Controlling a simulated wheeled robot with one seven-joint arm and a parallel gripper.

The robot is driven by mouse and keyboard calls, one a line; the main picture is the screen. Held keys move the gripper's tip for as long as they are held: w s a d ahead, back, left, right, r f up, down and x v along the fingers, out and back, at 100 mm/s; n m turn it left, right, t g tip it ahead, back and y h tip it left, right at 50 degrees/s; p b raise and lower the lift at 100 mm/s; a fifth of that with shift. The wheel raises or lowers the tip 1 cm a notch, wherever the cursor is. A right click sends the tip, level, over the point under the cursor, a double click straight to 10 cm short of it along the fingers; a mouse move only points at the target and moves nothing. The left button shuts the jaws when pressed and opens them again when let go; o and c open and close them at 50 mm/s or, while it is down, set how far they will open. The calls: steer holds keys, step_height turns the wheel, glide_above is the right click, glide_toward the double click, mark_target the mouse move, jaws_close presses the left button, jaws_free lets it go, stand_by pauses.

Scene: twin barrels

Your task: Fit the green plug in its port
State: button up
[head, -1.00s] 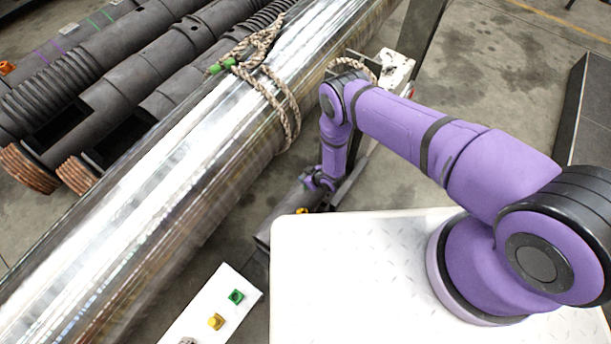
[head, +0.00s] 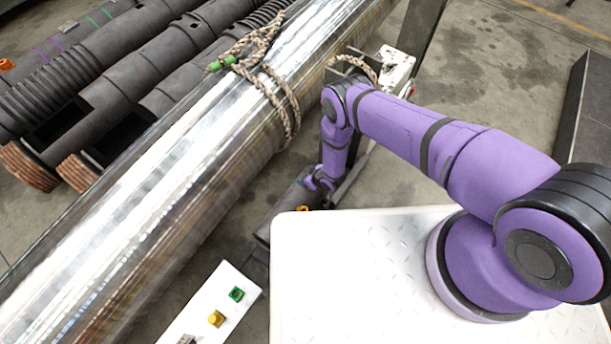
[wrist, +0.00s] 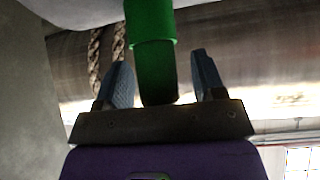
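In the wrist view a green cylindrical piece (wrist: 153,55) with a collar and a darker end comes down from the top edge, between the two fingers of my gripper (wrist: 163,80). It looks like the green plug; its upper end is out of frame. The fingers stand apart, with a visible gap on the right side; contact on the left I cannot tell. In the head view my gripper is mostly hidden at the lower end of my purple arm, beside the big metal pipe.
A yellow piece (head: 216,319) is on the same panel. The large shiny pipe (head: 160,185) runs diagonally, with a rope (head: 272,88) bearing green bits around it. Dark ribbed barrels (head: 110,75) lie at upper left. A small yellow piece (head: 302,208) shows near my gripper.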

steer(key=shift+r, duration=0.1)
steer(key=v, duration=1)
steer(key=shift+d+r, duration=0.2)
steer(key=shift+d, duration=0.05)
steer(key=shift+s, duration=0.15)
